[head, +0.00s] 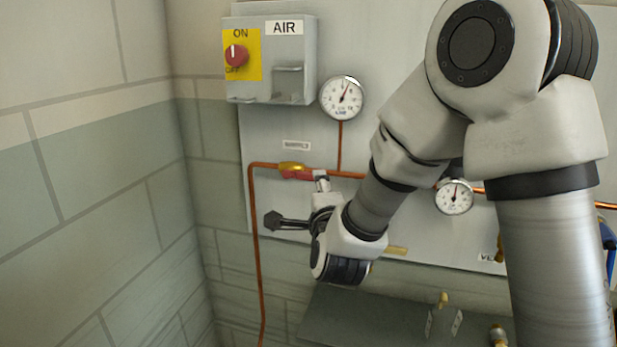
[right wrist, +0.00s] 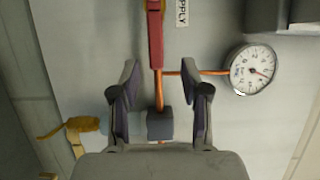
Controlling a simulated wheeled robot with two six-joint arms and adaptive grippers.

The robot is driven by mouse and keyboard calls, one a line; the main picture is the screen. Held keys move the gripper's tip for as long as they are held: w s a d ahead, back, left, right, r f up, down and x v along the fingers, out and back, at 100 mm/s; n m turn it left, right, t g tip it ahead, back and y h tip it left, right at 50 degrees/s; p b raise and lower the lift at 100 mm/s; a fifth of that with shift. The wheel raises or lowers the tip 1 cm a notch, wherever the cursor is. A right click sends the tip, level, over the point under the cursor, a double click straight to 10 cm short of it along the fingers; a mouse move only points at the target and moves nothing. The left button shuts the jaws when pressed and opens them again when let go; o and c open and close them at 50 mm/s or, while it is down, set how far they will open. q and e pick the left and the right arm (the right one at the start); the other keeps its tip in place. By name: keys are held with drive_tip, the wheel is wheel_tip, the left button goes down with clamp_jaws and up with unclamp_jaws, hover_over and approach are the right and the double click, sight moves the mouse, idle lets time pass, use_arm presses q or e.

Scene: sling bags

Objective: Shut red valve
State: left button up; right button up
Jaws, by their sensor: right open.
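The red valve handle (head: 300,175) lies along the copper pipe, beside a brass valve body (head: 291,166), under a small label on the grey panel. In the right wrist view the red handle (right wrist: 155,38) comes down from the top edge, in line with the pipe. My right gripper (head: 297,202) is just below and right of the handle in the head view. In the right wrist view my right gripper (right wrist: 159,78) is open and empty, and the handle's lower end shows between its fingertips. I cannot tell the depth gap. My left gripper is out of view.
An AIR switch box (head: 268,55) with a red knob is above. A round gauge (head: 342,98) hangs beside it, and a second gauge (head: 454,197) is to the right. A block wall (head: 90,190) is at left. A dark green surface (head: 375,318) is below.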

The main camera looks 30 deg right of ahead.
sight(305, 176)
drive_tip(key=p+x, duration=0.1)
drive_tip(key=x, duration=0.6)
drive_tip(key=shift+w+d+f+p, duration=0.1)
drive_tip(key=shift+d+f+p, duration=0.1)
drive_tip(key=shift+p, duration=0.15)
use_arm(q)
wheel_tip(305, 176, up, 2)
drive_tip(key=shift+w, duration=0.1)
use_arm(e)
drive_tip(key=shift+a, duration=0.15)
drive_tip(key=shift+f, duration=0.1)
clamp_jaws()
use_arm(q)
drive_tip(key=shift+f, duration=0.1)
